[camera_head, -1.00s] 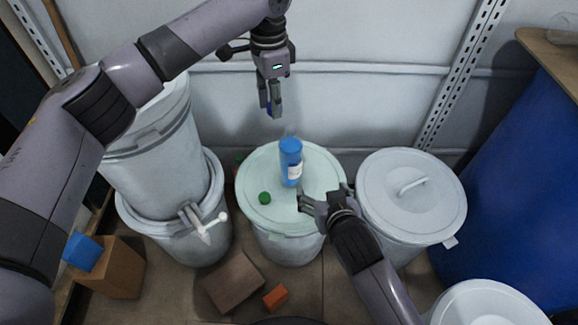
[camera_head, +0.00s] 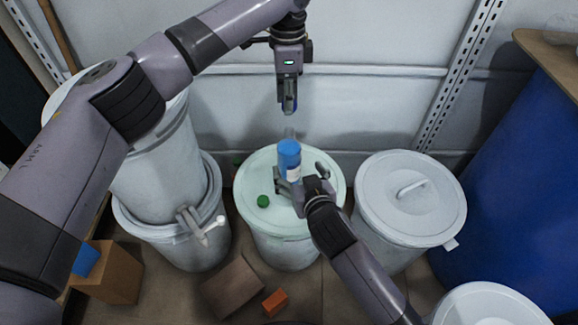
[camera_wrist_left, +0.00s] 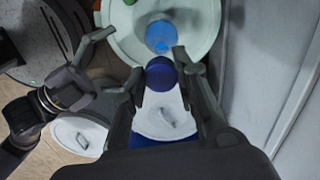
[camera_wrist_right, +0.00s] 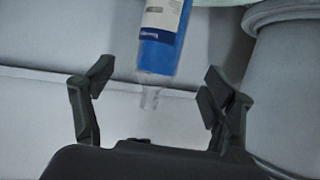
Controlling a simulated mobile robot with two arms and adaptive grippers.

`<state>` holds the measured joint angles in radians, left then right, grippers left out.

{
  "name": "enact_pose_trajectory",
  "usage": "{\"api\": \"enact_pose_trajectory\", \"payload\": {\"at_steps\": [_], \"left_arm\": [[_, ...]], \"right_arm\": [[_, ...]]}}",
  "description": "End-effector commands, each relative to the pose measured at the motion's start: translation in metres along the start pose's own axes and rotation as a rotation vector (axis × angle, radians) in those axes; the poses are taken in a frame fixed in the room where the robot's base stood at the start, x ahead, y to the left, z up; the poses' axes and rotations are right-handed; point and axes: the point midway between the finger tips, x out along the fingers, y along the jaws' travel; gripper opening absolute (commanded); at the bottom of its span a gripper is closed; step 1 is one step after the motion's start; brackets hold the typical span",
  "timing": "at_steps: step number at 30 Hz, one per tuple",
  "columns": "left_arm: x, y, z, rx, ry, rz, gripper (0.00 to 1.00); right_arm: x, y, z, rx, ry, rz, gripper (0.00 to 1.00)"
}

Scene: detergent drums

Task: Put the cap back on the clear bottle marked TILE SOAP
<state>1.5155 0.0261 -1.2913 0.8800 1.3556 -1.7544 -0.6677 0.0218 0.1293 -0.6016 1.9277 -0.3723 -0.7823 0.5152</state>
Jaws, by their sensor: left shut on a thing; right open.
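The bottle (camera_head: 289,160) is clear with blue contents, a white label and a narrow clear neck. It stands upright and uncapped on a pale green drum lid (camera_head: 250,222); its lettering is too small to read. It also shows from above in the left wrist view (camera_wrist_left: 161,36) and in the right wrist view (camera_wrist_right: 160,45). My left gripper (camera_head: 289,108) is shut on a dark blue cap (camera_wrist_left: 160,74), held above the bottle and apart from it. My right gripper (camera_head: 300,176) is open, low beside the bottle, its fingers spread toward either side of it.
A green cap (camera_head: 263,201) lies on the same lid, left of the bottle. A white lidded drum (camera_head: 385,205) stands right, and stacked drums (camera_head: 150,160) stand left. A blue drum (camera_head: 520,190) is far right. The wall is close behind.

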Motion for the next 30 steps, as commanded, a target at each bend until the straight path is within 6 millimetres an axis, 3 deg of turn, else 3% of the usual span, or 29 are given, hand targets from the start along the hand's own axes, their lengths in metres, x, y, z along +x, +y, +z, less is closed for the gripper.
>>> {"api": "enact_pose_trajectory", "payload": {"at_steps": [9, 15, 30], "left_arm": [[0.000, 0.000, 0.000, -0.001, 0.000, 0.000, 0.20], [0.000, 0.000, 0.000, -0.001, 0.000, 0.000, 0.20], [0.000, 0.000, 0.000, -0.001, 0.000, 0.000, 0.20]], "right_arm": [[0.061, 0.000, -0.001, -0.001, 0.000, 0.000, 0.78], [0.086, -0.001, -0.001, -0.001, 0.001, -0.001, 0.78], [0.097, -0.001, 0.000, 0.000, 0.000, -0.001, 0.78]]}}
